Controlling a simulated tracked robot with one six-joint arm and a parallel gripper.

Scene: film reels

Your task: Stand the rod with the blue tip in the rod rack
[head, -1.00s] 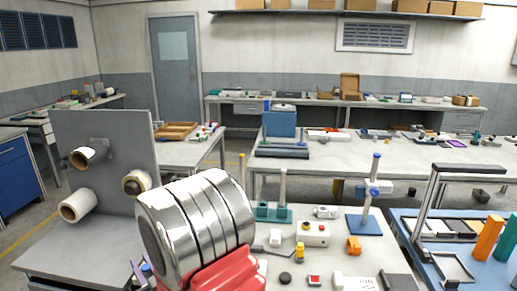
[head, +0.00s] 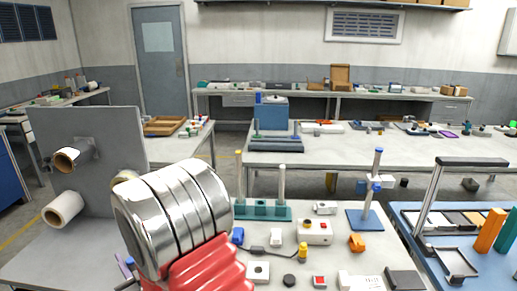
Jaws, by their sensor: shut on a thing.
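The teal rod rack (head: 270,215) stands on the near bench. A yellow-tipped rod (head: 240,180) stands upright at its left end, and a pale grey rod (head: 282,186) stands upright toward its right. Between them is a socket with no rod in it. My gripper is not in view; only my chrome and red arm link shows at the front left. A small blue end (head: 130,262) shows beside a purple strip, left of my arm. I cannot tell if it is the tip of the blue-tipped rod, as my arm hides what lies around it.
A blue-based stand (head: 363,219) with a blue-topped post rises right of the rack. A control box (head: 314,232), a blue block (head: 237,236) and several small parts lie in front. A grey panel (head: 95,150) with rolls stands left. A blue bench (head: 410,222) adjoins at right.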

